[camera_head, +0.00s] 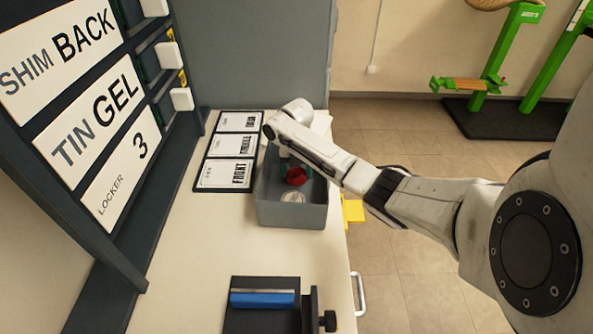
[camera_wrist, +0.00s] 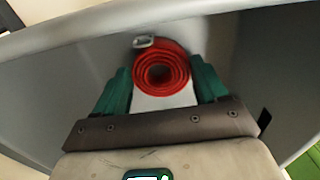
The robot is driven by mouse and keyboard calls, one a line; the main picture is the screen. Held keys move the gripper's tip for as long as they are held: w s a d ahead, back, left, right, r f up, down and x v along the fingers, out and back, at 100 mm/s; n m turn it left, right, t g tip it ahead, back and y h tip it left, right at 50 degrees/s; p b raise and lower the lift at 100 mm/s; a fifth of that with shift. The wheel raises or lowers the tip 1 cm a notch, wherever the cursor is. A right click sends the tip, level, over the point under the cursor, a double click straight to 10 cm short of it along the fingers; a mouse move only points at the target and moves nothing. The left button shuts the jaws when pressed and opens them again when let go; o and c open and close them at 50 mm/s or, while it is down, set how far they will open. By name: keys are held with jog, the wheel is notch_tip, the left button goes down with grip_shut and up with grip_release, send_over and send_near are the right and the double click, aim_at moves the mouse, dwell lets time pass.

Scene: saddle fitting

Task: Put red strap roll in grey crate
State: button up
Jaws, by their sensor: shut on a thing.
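The red strap roll (camera_head: 296,176) is inside the grey crate (camera_head: 290,215) in the head view, below the end of my arm. In the wrist view the red strap roll (camera_wrist: 162,68) is a tight coil with a metal buckle, seen between the green fingers of my gripper (camera_wrist: 162,84). My gripper is shut on the roll. The grey crate's walls (camera_wrist: 262,60) surround it in the wrist view. Whether the roll touches the crate floor is hidden.
A board with labelled cards (camera_head: 231,146) lies left of the crate. A dark fixture with a blue bar (camera_head: 262,299) stands at the near edge. Bare tabletop lies between.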

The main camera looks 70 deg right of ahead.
aim_at(296, 174)
jog(key=shift+f, duration=0.2)
jog(key=o, duration=1.1)
jog(key=shift+o, duration=0.2)
jog(key=shift+r, duration=0.1)
notch_tip(296, 174, up, 12)
jog(key=b, duration=0.1)
jog(key=shift+r, duration=0.15)
